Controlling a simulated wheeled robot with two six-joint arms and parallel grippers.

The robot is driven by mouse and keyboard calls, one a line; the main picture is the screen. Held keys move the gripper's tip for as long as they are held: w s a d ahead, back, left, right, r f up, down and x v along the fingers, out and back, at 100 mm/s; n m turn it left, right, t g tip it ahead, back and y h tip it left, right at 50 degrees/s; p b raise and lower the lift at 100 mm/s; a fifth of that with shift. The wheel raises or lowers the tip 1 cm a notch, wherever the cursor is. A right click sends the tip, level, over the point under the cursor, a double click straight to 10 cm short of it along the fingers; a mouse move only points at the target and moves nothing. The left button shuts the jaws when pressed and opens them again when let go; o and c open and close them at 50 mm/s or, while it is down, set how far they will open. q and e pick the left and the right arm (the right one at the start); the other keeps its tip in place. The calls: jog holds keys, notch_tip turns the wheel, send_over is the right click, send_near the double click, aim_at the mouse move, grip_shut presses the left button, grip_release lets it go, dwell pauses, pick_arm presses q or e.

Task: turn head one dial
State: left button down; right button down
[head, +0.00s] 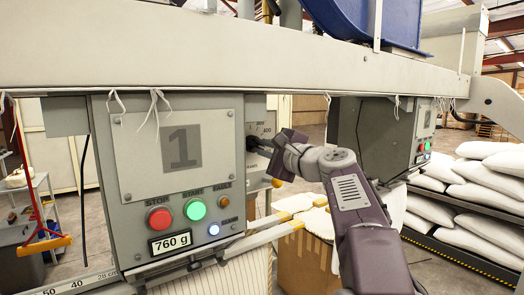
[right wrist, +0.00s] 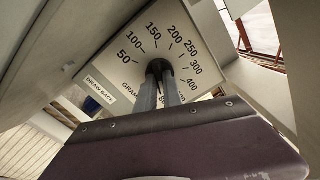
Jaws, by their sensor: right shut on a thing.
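Head one is a grey box with a big "1" panel (head: 181,150) on its front. Its dial plate (head: 263,130) is on the box's right side, seen at a steep angle in the head view. The dial face (right wrist: 140,62) shows clearly in the right wrist view, with numbers from 50 to 400 and part of the word "GRAMS". My right gripper (head: 257,143) reaches in from the right; its fingers (right wrist: 163,78) are shut on the dial's dark knob (right wrist: 159,65). The fingers hide much of the knob and the lower scale, so its setting is unclear. My left gripper is out of view.
A long beam (head: 240,45) runs above. A cardboard box (head: 305,262) stands below my right arm.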

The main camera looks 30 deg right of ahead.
jog(key=shift+f+n+b, duration=0.15)
jog(key=shift+n+b, duration=0.55)
jog(key=shift+n, duration=0.4)
jog(key=shift+n+b, duration=0.65)
jog(key=shift+n, duration=0.45)
jog(key=shift+r+n, duration=0.2)
jog(key=shift+n, duration=0.1)
jog(key=c, duration=1.5)
grip_release()
jog(key=shift+w, duration=0.1)
jog(key=s+b, duration=0.1)
jog(key=s, duration=0.2)
jog(key=s+b, duration=0.1)
jog(key=s, duration=0.2)
jog(key=s+b, duration=0.2)
jog(key=s, duration=0.1)
jog(key=shift+d, duration=0.4)
